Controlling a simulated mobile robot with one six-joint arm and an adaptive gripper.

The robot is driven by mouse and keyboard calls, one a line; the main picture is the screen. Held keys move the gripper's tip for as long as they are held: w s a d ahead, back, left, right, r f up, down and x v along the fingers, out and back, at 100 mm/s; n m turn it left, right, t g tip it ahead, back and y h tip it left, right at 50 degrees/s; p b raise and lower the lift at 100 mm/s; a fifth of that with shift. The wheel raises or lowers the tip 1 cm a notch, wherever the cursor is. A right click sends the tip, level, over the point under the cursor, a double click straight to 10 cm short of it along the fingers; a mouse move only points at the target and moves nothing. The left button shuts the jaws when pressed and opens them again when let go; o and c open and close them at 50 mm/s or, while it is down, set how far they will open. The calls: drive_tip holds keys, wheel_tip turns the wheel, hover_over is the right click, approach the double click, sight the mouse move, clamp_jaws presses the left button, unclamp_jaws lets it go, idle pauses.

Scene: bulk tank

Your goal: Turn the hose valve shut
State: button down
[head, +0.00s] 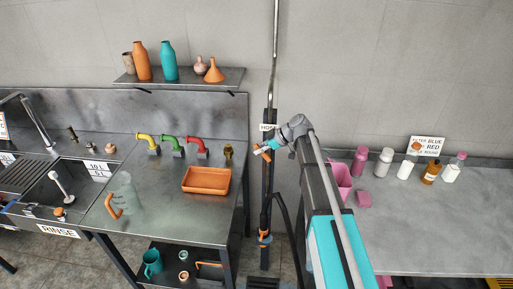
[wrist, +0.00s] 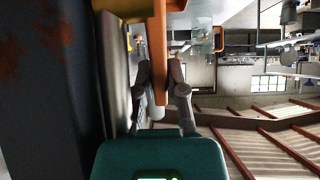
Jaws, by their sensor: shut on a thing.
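An orange lever (wrist: 158,50), which I take to be the hose valve's handle, runs down from the top of the wrist view between my two grey fingers. My gripper (wrist: 161,88) is shut on this lever, one finger on each side. In the head view my gripper (head: 262,151) is at the dark upright post (head: 268,185), just below a partly hidden white label (head: 267,127). Small orange parts show beside the fingers there. My arm and gripper hide part of the valve, so its exact angle is hard to tell.
A steel counter at left holds an orange tray (head: 206,180), a clear jug (head: 127,190) and coloured taps. A grey bench (head: 430,215) at right holds several bottles and a pink container (head: 341,179). A shelf (head: 190,78) with vessels hangs above left. A dark surface fills the wrist view's left.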

sight(259, 146)
drive_tip(key=shift+w+a+r, duration=0.1)
drive_tip(key=shift+a, duration=0.1)
drive_tip(key=c, duration=1)
unclamp_jaws()
drive_tip(key=shift+o, duration=0.2)
drive_tip(key=shift+c, duration=0.2)
clamp_jaws()
wheel_tip(259, 146, up, 9)
drive_tip(key=p, duration=0.9)
drive_tip(key=shift+d, duration=0.1)
drive_tip(key=shift+r+p, duration=0.5)
drive_tip(key=shift+p, duration=0.05)
drive_tip(key=shift+f, duration=0.1)
drive_tip(key=shift+s, duration=0.65)
